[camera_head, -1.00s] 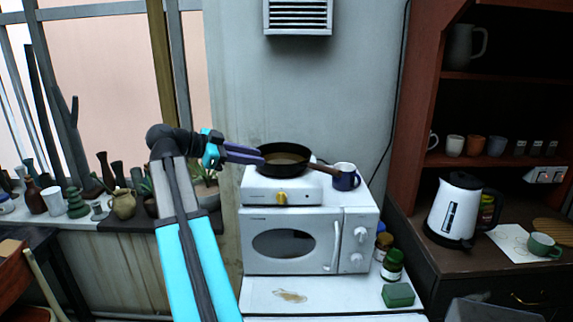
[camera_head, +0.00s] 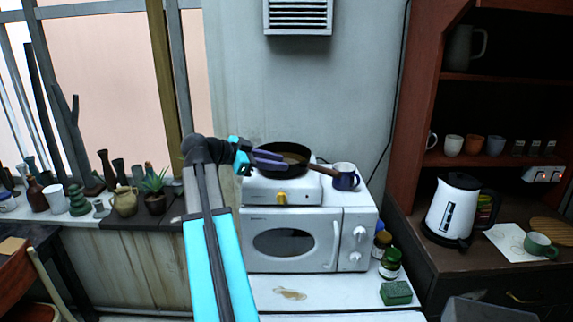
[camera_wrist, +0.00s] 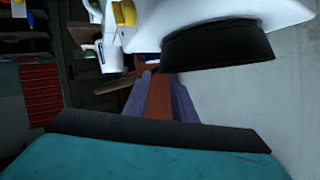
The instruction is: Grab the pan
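The black pan (camera_head: 300,155) with a brown handle (camera_head: 322,170) sits on a white hot plate (camera_head: 262,190) on top of a microwave. The handle points right, towards a dark blue mug (camera_head: 345,182). My gripper (camera_head: 284,158) reaches in from the left, its purple fingers apart and overlapping the left part of the pan in the picture. In the wrist view the pan (camera_wrist: 220,45) shows inverted at upper right, beside the fingertips (camera_wrist: 158,76). A reddish-brown strip shows between the fingers; I cannot tell whether it is handle or background. No grasp is visible.
The mug stands close to the handle's end. The microwave (camera_head: 290,242) stands on a white surface with jars (camera_head: 390,262) and a green block (camera_head: 396,293) at right. A wall is behind. A kettle (camera_head: 455,208) stands on the right cupboard, and pots line the left sill.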

